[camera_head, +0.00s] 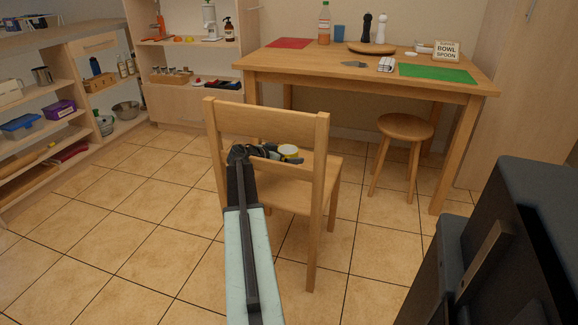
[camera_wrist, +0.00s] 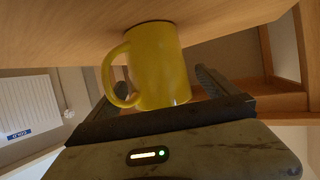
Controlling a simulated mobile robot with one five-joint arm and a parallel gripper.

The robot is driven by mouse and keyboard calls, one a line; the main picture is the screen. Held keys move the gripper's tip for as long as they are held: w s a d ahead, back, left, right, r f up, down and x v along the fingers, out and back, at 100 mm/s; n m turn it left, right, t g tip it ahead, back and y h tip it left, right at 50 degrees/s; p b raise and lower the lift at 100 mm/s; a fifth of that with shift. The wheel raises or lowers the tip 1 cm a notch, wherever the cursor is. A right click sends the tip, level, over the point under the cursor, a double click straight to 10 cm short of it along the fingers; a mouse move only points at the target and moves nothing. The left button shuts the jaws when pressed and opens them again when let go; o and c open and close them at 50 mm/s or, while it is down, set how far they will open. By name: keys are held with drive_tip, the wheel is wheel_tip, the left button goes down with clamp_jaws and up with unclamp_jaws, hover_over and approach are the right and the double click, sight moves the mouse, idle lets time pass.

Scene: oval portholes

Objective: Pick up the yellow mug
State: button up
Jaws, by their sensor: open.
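The yellow mug (camera_head: 289,151) stands on the seat of the wooden chair (camera_head: 298,198), seen past the chair's back. In the wrist view the yellow mug (camera_wrist: 160,66) looks upside down because the picture is turned over; its handle points left. My gripper (camera_head: 284,157) reaches through the gap in the chair's back, beside the mug. In the wrist view my gripper (camera_wrist: 160,88) is open, with the mug's near part between the fingers. One finger shows right of the mug; the other is partly hidden behind the handle. I cannot tell whether either finger touches it.
The chair's back slats and posts lie close around my arm. A wooden table (camera_head: 330,67) with bottles and mats stands behind the chair, a round stool (camera_head: 405,128) to its right. Shelves (camera_head: 60,95) line the left. The tiled floor at left is clear.

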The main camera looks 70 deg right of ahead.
sight(288, 146)
drive_tip(key=shift+s+d+f, duration=0.15)
drive_tip(key=shift+d+f, duration=0.05)
drive_tip(key=shift+d, duration=0.15)
drive_tip(key=shift+a+r, duration=0.1)
drive_tip(key=c, duration=1.8)
drive_tip(key=shift+r, duration=0.15)
drive_tip(key=shift+r+p, duration=0.3)
drive_tip(key=shift+p, duration=0.2)
wheel_tip(288, 146, up, 3)
drive_tip(key=p, duration=0.3)
drive_tip(key=s+a, duration=0.1)
drive_tip(key=a, duration=1.7)
drive_tip(key=shift+f, duration=0.2)
